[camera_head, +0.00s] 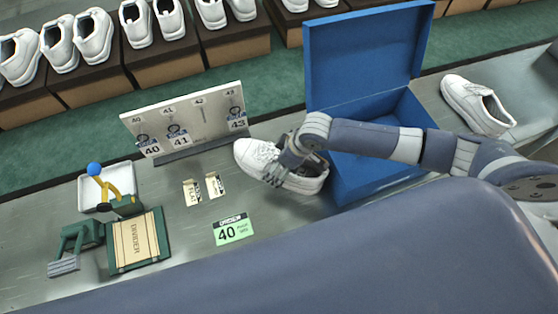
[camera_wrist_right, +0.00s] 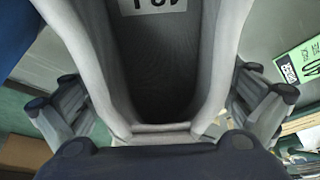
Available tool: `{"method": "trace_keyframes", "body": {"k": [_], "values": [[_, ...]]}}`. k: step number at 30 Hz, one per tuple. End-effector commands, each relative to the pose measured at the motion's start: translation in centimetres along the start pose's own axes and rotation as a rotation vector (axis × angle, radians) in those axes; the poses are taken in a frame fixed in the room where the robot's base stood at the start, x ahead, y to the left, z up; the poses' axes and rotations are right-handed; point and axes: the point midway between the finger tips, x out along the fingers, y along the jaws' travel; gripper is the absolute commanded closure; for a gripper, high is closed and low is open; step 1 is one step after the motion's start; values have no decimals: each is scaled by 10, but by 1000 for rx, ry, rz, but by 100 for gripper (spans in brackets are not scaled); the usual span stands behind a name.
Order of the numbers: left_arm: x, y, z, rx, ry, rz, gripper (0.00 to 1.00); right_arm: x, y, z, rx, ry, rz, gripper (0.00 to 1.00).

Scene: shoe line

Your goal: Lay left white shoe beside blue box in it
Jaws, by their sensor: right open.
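A white shoe (camera_head: 258,158) lies on the grey table just left of the blue box (camera_head: 372,178), toe to the left. The box stands with its lid (camera_head: 365,50) raised at the back; much of its inside is hidden by my right arm. My right gripper (camera_head: 287,165) is over this shoe, covering part of it. In the right wrist view the shoe's opening (camera_wrist_right: 165,75) fills the middle, with the open fingers (camera_wrist_right: 160,108) on either side; contact cannot be told. A second white shoe (camera_head: 476,103) lies right of the box. My left gripper is not in view.
A divider pad (camera_head: 137,240) and a white tray (camera_head: 92,194) lie farther left. Shoes on brown boxes (camera_head: 160,65) line the back.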

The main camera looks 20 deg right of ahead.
Motion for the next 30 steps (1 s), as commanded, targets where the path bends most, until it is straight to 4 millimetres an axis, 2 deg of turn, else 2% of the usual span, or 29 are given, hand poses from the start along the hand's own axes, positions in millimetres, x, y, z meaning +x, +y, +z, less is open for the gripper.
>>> {"method": "trace_keyframes", "body": {"k": [5, 11, 15, 20, 24, 30], "values": [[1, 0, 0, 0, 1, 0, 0, 0, 0, 0, 0, 0, 0, 0], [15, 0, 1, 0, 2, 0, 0, 6, 0, 2, -2, 0, 1, 0], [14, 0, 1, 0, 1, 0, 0, -22, 1, 1, -1, 2, 1, 0], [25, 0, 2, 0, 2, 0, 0, -52, 2, -7, -3, 4, 2, 0], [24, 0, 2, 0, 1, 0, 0, -79, 2, -7, -1, 1, 2, 0], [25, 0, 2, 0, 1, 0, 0, -102, 2, -8, 0, 1, 1, 0]]}}
